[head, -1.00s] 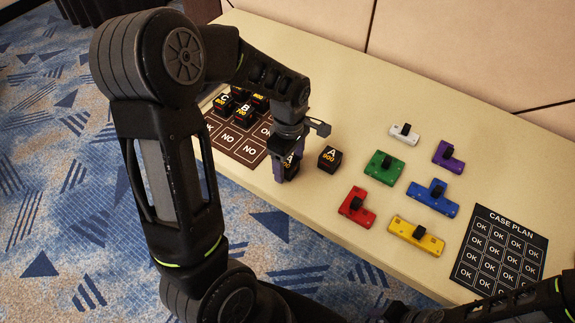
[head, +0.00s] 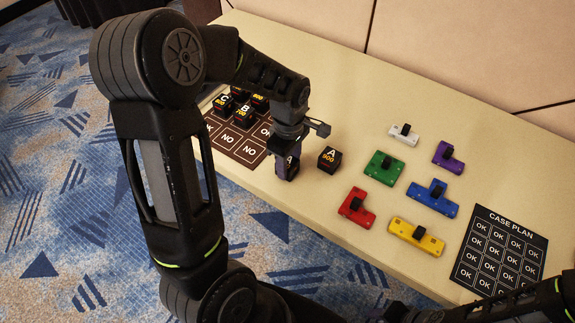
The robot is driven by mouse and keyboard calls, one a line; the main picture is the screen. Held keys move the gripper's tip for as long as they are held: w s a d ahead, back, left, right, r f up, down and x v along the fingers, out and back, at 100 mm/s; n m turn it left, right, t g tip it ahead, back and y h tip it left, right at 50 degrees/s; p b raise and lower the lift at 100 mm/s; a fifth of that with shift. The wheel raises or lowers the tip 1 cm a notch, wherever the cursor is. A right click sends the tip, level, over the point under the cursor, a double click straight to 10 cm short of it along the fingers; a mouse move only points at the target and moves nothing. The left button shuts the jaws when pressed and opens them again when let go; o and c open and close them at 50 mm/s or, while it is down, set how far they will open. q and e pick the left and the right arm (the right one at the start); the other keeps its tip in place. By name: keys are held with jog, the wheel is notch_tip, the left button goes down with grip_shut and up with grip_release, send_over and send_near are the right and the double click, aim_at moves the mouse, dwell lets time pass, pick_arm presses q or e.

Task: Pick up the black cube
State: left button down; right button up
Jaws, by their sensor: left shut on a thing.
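My left gripper (head: 286,172) points down near the table's front edge and is shut on a black cube (head: 291,170) with a white letter on its face. The fingers hide part of this cube. I cannot tell whether its bottom touches the table. More black cubes, such as the one marked B (head: 243,115), sit on the brown board to the left.
The brown board (head: 251,151) with NO and OK squares lies left of the gripper. White, purple (head: 448,157), green (head: 383,168), blue (head: 434,197), red (head: 356,206) and yellow (head: 416,236) pieces lie on the table to the right. A black CASE PLAN board (head: 500,250) lies beyond them.

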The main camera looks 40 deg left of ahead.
aim_at(289, 162)
pick_arm(q)
jog(key=shift+r, duration=0.1)
notch_tip(289, 162, up, 10)
jog(key=shift+f, duration=0.1)
dwell(0.3)
dwell(0.4)
